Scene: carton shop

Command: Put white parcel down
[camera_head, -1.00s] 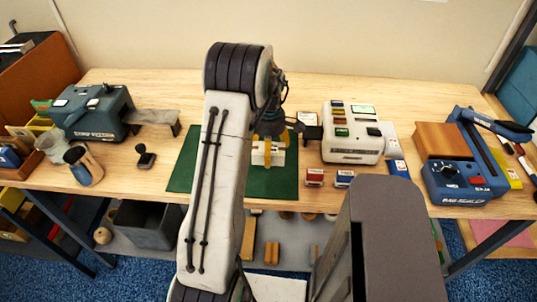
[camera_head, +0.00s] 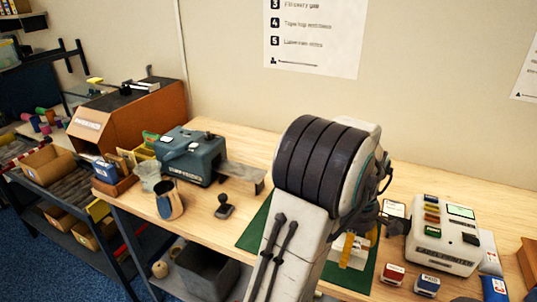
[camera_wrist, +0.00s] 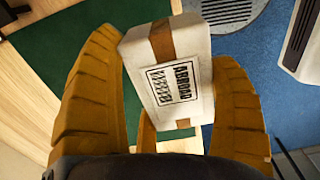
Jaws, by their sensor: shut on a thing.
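The white parcel (camera_wrist: 185,75) has a brown tape band and a printed black label. It sits between the two orange fingers of my gripper (camera_wrist: 165,85) in the wrist view, tilted a little. My gripper is shut on it. In the head view the parcel (camera_head: 362,246) shows partly behind my arm, beside an orange finger, over the green mat (camera_head: 345,276). The mat also shows behind the parcel in the wrist view (camera_wrist: 60,50). I cannot tell whether the parcel touches the mat.
A white label machine (camera_head: 440,248) stands right of the mat, with red (camera_head: 392,274) and blue (camera_head: 427,285) small boxes in front. On the left are a black stamp (camera_head: 224,206), a teal tape machine (camera_head: 190,155) and a cup (camera_head: 169,200). Bare wood lies behind the mat.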

